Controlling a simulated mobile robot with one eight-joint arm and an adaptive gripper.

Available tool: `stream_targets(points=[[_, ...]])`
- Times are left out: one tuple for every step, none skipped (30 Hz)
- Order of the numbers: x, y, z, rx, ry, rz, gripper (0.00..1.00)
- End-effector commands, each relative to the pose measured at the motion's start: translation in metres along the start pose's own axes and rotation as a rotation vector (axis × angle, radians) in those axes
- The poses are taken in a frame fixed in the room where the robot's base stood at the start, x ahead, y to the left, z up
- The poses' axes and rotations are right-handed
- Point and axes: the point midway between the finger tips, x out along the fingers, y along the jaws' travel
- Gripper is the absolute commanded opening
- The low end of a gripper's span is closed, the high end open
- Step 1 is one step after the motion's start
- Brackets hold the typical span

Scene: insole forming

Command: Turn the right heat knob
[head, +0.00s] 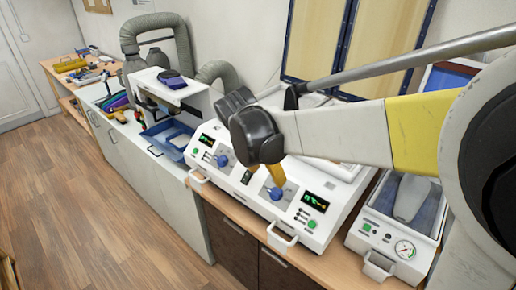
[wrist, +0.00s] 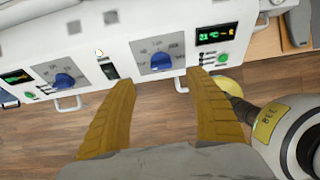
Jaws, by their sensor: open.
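The white heating machine (head: 320,190) has two blue heat knobs on its sloped front panel. The right heat knob (head: 276,194) sits beside a lit display, just below my gripper (head: 277,182) in the head view. In the wrist view the right heat knob (wrist: 162,62) lies ahead of the gap between the yellow fingertips of my gripper (wrist: 160,76), near its middle. The fingers are spread and empty; I see no contact with the knob. The left heat knob (wrist: 65,81) also shows in the head view (head: 222,160).
Green buttons and front handles (head: 282,238) flank the knobs. A vacuum unit with a gauge (head: 405,249) stands at the right. A blue tray (head: 172,140) and a grey hose (head: 182,45) are at the left. Open wood floor (head: 80,200) lies in front.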

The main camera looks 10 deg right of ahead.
Motion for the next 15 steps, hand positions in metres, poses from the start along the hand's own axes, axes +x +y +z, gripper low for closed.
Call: stream_targets(points=[[0.006,0.0,0.0,-0.002,0.0,-0.001,0.63],[0.011,0.0,0.0,-0.002,0.0,-0.001,0.63],[0.017,0.0,-0.001,-0.001,0.0,-0.001,0.63],[0.023,0.0,-0.001,-0.001,0.0,-0.001,0.63],[0.029,0.0,0.0,0.0,0.0,-0.001,0.63],[0.038,0.0,0.0,0.001,0.0,0.0,0.63],[0.044,0.0,0.0,0.001,0.0,0.0,0.63],[0.05,0.0,-0.001,0.001,0.0,0.001,0.63],[0.058,0.0,0.0,0.002,0.0,0.001,0.63],[0.064,0.0,-0.001,0.002,0.0,0.001,0.63],[0.07,0.0,0.0,0.002,0.0,0.001,0.63],[0.077,0.0,0.0,0.002,0.0,0.001,0.63],[0.082,0.0,0.0,0.002,0.0,0.001,0.63],[0.086,0.0,0.0,0.002,0.0,0.001,0.63],[0.091,0.0,0.0,0.002,0.0,0.001,0.63]])
